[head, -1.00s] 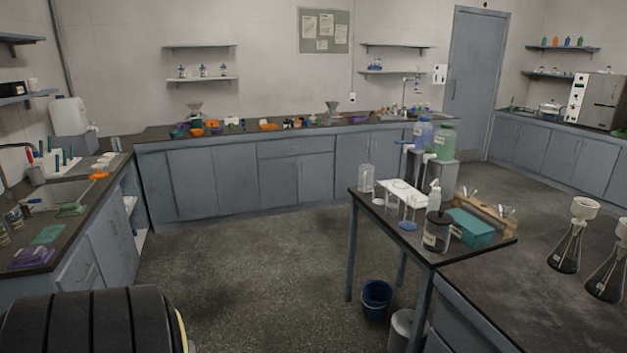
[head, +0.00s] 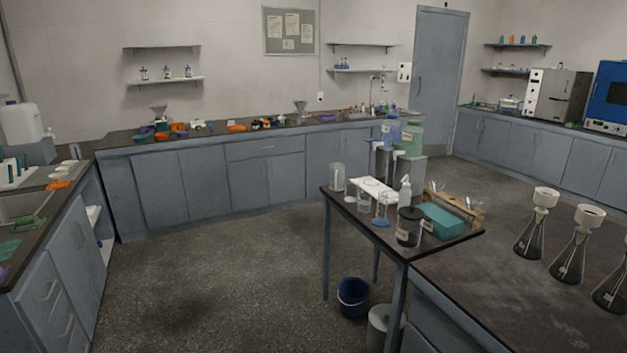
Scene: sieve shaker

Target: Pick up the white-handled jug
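I cannot make out a white-handled jug for certain in the head view. Small clear vessels stand on the dark-topped side table, among them a clear container (head: 337,178) at its far left corner and a clear beaker (head: 364,201) near the front edge. Whether any of them has a white handle is too small to tell. Neither of my grippers is in view.
The side table (head: 455,238) also holds a black-lidded jar (head: 408,228) and a teal box (head: 441,221). A blue bucket (head: 353,298) stands beneath. Flasks with funnels (head: 577,245) stand on the right bench. The floor (head: 220,275) at centre-left is clear.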

